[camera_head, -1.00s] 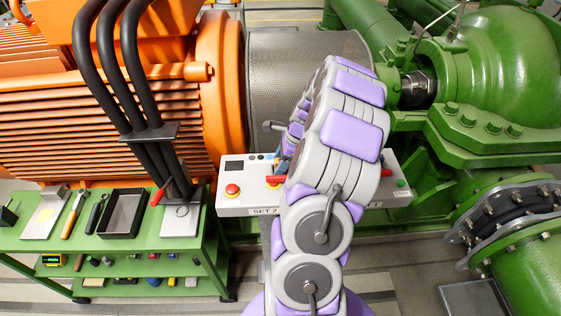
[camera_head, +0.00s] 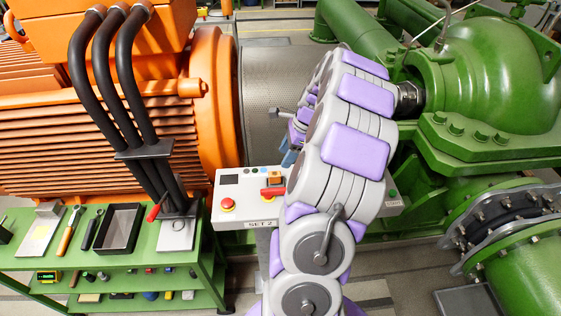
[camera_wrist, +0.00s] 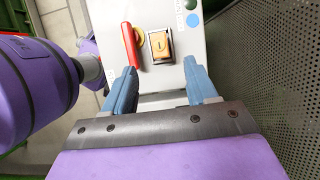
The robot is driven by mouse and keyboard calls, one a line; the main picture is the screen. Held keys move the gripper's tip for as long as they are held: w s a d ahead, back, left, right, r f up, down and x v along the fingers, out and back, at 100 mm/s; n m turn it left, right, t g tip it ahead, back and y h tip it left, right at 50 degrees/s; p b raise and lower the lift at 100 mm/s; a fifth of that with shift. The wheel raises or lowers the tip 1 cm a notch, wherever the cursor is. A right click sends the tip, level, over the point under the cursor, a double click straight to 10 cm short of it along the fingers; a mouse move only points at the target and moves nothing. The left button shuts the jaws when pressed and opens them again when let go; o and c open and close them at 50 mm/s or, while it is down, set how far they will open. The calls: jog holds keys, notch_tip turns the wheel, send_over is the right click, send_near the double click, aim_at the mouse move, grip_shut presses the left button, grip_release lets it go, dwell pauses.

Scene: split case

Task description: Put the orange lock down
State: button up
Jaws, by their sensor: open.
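The orange lock (camera_wrist: 160,46), a small padlock with a keyhole in its face, is at the white control panel (camera_wrist: 165,78), beside a red handle (camera_wrist: 130,46). The lock (camera_head: 275,177) also shows on the panel in the head view, just above the red handle (camera_head: 272,191). My gripper (camera_wrist: 160,66) is open, with its two blue fingers apart and nothing held between them. The lock is ahead of the gap, apart from both fingers. In the head view my arm covers the right-middle part of the panel, and only part of the gripper (camera_head: 289,157) shows.
A red stop button (camera_head: 228,204) is at the panel's left. A green tool cart (camera_head: 60,262) with a black tray (camera_head: 118,229) and tools stands at left. The orange motor (camera_head: 120,115) and green pump (camera_head: 480,70) are behind. A perforated grey guard (camera_wrist: 275,80) is close on the right.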

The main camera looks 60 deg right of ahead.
jog(key=a+r+n+g, duration=0.1)
jog(key=a+r+n, duration=0.3)
jog(key=a, duration=0.6)
jog(key=a+r+n+g, duration=0.1)
jog(key=a+r+n, duration=0.1)
jog(key=a+n, duration=0.6)
jog(key=a+r+n+g, duration=0.1)
jog(key=a+r+n, duration=0.2)
jog(key=a, duration=0.8)
jog(key=s+a+n+g+h, duration=0.1)
jog(key=s+a+n, duration=0.5)
jog(key=s, duration=0.2)
jog(key=s+a+f+n+g+h, duration=0.1)
jog(key=s+a+n, duration=0.5)
jog(key=s+n, duration=0.1)
jog(key=shift+s+h, duration=0.4)
jog(key=shift+s, duration=0.45)
